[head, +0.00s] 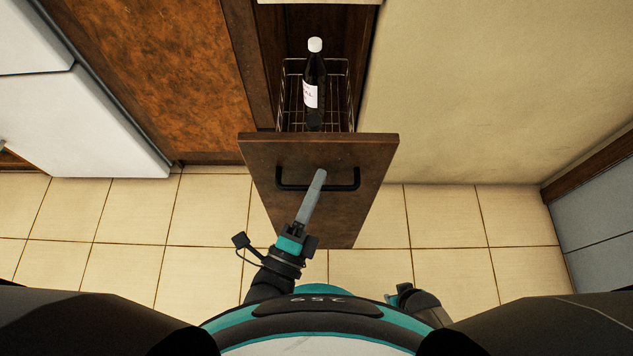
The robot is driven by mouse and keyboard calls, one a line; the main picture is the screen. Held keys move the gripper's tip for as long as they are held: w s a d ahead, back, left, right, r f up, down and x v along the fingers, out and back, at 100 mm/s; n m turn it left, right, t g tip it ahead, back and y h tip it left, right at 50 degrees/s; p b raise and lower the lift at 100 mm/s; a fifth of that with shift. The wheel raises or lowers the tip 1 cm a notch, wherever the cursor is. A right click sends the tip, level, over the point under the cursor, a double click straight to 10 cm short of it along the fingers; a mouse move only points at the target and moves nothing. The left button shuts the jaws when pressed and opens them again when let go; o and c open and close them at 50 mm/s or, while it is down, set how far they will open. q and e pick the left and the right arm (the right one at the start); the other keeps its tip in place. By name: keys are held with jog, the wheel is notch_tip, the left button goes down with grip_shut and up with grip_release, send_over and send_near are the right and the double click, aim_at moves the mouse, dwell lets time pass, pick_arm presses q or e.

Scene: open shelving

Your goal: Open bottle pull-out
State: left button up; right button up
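The bottle pull-out has a brown wooden front (320,215) that stands out from the cabinet, with its wire basket (342,100) showing behind it. A black bar handle (345,186) runs across the front near its top. A dark bottle (316,75) with a white cap and white label stands in the basket. My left gripper (318,178) is at the handle, its grey fingers overlapping the bar near the middle. From this angle I cannot tell whether the fingers are closed around it. Part of my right arm shows low at the right; its fingers are hidden.
A brown cabinet panel (150,70) and white appliance (75,115) stand at the left. A beige wall (500,90) is right of the pull-out. A grey unit with a wooden edge (605,205) stands at far right. The tiled floor (445,235) is clear.

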pick_arm(q)
jog(key=shift+o, duration=1.1)
jog(key=v, duration=1.5)
jog(key=shift+p, duration=0.45)
pick_arm(e)
jog(key=shift+s+d+f, duration=0.25)
jog(key=shift+s+d, duration=0.3)
jog(key=shift+s, duration=0.2)
pick_arm(q)
jog(key=shift+s, duration=0.1)
